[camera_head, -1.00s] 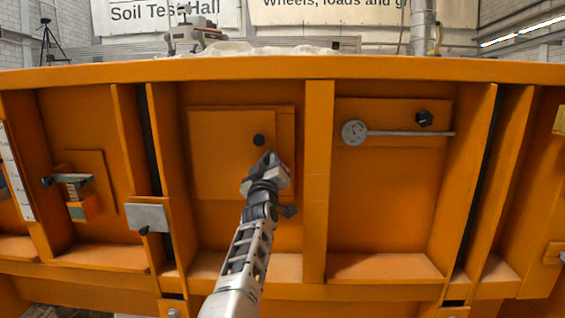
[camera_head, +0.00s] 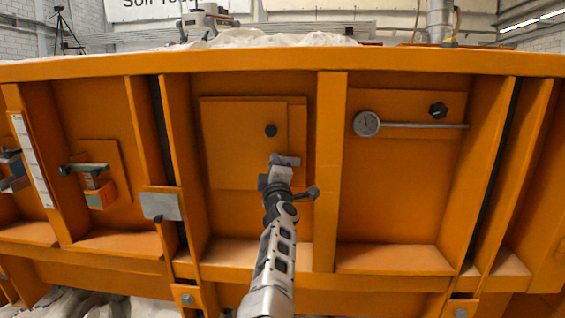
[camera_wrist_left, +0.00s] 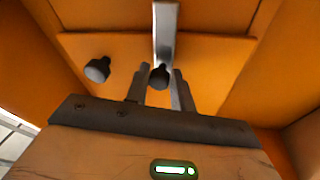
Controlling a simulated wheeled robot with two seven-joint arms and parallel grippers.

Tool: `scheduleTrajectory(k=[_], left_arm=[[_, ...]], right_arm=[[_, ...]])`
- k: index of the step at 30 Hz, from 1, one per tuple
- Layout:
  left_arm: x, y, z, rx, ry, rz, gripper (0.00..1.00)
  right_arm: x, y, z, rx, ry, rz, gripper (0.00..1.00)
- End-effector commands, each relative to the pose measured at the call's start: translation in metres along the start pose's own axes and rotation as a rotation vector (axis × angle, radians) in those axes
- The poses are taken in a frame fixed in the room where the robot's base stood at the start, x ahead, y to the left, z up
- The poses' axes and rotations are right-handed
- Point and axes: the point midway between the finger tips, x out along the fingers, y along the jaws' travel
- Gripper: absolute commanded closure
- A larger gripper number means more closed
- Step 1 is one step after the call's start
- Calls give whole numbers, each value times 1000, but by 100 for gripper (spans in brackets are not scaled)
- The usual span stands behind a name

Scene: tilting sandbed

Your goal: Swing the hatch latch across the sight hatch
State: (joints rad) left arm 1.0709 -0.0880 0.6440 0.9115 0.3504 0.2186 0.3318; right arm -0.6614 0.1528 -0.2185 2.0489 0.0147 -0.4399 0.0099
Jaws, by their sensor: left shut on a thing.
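The sight hatch is an orange square cover (camera_head: 235,120) with a black knob (camera_head: 271,130) near its right side; a black knob (camera_wrist_left: 97,70) also shows in the left wrist view. In the left wrist view the latch (camera_wrist_left: 165,35) runs down to a dark grip between my fingers. My left gripper (camera_head: 274,163), also in the left wrist view (camera_wrist_left: 160,88), is shut on that grip. My right gripper is not in view.
An orange upright rib (camera_head: 329,170) stands right of the hatch. Beyond it a round dial gauge (camera_head: 367,123) with a long stem is on the wall. A grey plate (camera_head: 160,206) on the left rib and a bracket (camera_head: 85,169) further left stick out.

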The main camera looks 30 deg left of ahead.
Motion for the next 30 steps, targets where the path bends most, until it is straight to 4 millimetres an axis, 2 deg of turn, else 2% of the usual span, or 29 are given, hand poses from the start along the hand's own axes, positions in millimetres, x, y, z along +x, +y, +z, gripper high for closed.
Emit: scheduleTrajectory(k=[1, 3, 18, 19, 20, 30], left_arm=[[4, 7, -7, -18, 12, 8, 100], [4, 5, -8, -30, 16, 4, 100], [4, 4, -10, -43, 19, 0, 100], [4, 4, -10, -43, 19, 0, 68], [4, 4, -10, -43, 19, 1, 59], [0, 1, -6, -38, 14, -6, 59]], right_arm=[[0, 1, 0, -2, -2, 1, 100], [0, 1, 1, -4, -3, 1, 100], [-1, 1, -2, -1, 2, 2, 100], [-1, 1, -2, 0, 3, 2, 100], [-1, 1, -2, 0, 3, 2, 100], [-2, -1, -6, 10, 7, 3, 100]])
